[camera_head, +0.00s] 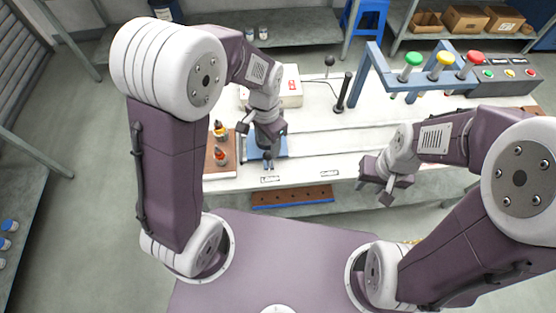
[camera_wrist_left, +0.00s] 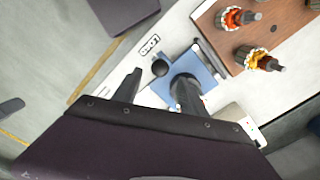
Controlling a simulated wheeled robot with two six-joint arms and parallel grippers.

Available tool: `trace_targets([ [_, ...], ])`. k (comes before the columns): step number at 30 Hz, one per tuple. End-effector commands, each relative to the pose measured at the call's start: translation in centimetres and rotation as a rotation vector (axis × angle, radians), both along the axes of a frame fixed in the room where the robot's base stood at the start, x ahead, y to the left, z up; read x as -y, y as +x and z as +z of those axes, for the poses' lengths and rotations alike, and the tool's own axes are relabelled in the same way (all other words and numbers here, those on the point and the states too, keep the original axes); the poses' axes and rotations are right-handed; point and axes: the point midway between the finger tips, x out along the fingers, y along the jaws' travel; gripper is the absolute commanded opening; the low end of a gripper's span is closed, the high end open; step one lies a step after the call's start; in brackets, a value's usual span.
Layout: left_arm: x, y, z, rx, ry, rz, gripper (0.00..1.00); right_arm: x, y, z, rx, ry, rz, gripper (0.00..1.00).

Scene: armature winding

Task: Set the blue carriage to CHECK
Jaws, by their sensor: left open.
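The blue carriage (camera_wrist_left: 211,68) is a flat blue plate on the white bench, by the label reading LOAD (camera_wrist_left: 150,44). In the head view the carriage (camera_head: 281,143) is partly hidden by my left gripper (camera_head: 267,163), which reaches down over it. A round black knob (camera_wrist_left: 160,68) shows at the carriage's near side in the left wrist view. My left gripper is open, with its fingers on either side of the knob in that view; I cannot tell whether they touch it. My right gripper (camera_head: 375,189) is open and empty, off the bench's front edge.
A brown board (camera_head: 222,158) with two copper-wound armatures stands left of the carriage. A second label (camera_head: 329,173) lies to the right, too small to read. A blue frame with coloured buttons (camera_head: 409,75) stands at the back right. The bench's middle strip is clear.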

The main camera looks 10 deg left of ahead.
Motion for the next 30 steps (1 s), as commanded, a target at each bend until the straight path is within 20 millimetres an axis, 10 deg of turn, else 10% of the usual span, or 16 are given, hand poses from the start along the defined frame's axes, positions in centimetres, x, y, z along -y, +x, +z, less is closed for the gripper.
trace_targets([
  [18,0.1,-0.2,-8.3,-0.002,0.001,-0.001,0.5,0.0,0.0,-0.9,0.0,0.0,0.0,0.36],
  [29,0.1,-0.1,-9.1,0.001,-0.001,-0.001,0.5,0.0,0.0,-0.9,0.0,0.0,0.0,0.36],
  [30,0.1,-0.1,-9.1,0.001,-0.001,-0.001,0.39,0.0,0.0,-0.9,0.0,0.0,0.0,0.36],
])
